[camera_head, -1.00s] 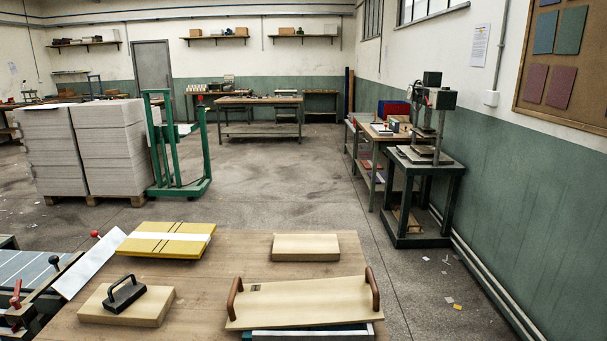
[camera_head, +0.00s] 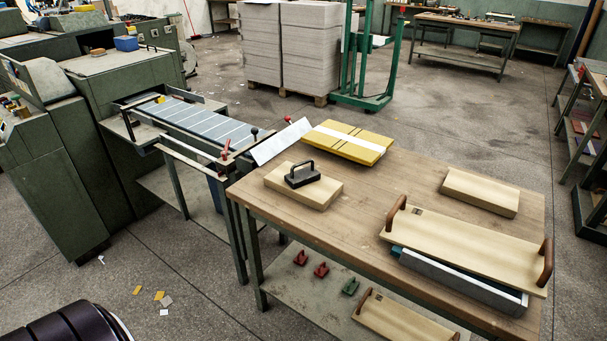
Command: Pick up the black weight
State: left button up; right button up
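The black weight (camera_head: 303,178) is a small dark block with an arched handle on top. It rests on a pale wooden block (camera_head: 325,195) at the left end of the wooden table (camera_head: 400,180). Neither of my grippers shows in the head view.
On the table are a yellow board with a white strip (camera_head: 347,141), a plain wooden block (camera_head: 480,191) and a board with brown handles (camera_head: 465,243) over a grey tray (camera_head: 470,285). A green machine (camera_head: 130,90) with a feed bed (camera_head: 195,120) stands left. Floor in front is mostly clear.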

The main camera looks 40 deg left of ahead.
aim_at(295, 180)
jog(key=j, duration=1.65)
